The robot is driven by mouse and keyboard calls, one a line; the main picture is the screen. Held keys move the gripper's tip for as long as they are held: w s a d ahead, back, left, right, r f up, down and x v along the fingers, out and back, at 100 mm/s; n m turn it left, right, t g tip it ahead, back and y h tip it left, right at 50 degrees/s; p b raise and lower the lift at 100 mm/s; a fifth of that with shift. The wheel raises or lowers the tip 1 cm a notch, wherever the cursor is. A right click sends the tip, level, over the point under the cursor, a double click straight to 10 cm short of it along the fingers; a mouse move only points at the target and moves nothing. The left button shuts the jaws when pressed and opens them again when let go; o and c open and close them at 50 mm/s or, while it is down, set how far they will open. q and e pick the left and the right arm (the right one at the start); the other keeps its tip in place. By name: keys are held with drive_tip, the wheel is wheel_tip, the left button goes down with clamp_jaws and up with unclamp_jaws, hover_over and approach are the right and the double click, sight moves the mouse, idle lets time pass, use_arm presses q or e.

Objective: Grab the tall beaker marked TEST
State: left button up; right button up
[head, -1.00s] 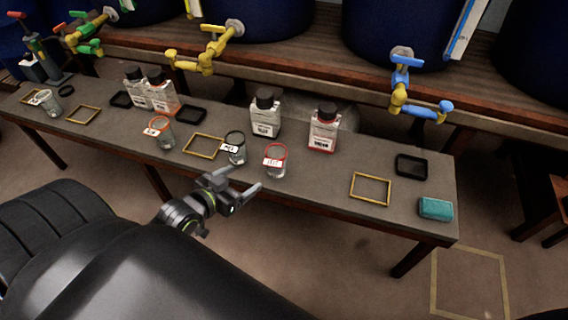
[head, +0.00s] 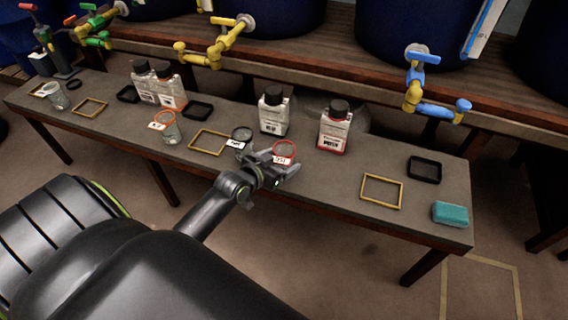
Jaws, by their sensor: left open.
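A clear beaker with a red rim (head: 284,147) stands near the front edge of the bench. Its white label is small and seems to read TEST, and its lower part is hidden behind my gripper. My left gripper (head: 284,166) is open, in front of this beaker in the picture, with its fingers near the label. I cannot tell whether they touch the glass. A black-rimmed beaker (head: 242,133) stands just left of it, partly hidden by my gripper. My right gripper is not in view.
An orange-rimmed beaker (head: 172,134) stands further left. A black-capped bottle (head: 274,113) and a red-labelled bottle (head: 335,128) stand behind. A yellow frame (head: 381,191), a black tray (head: 424,169) and a teal sponge (head: 450,213) lie to the right. A blue tap (head: 415,98) overhangs the back.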

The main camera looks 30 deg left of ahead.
use_arm(q)
drive_tip(key=shift+w, duration=0.25)
drive_tip(key=c, duration=1.1)
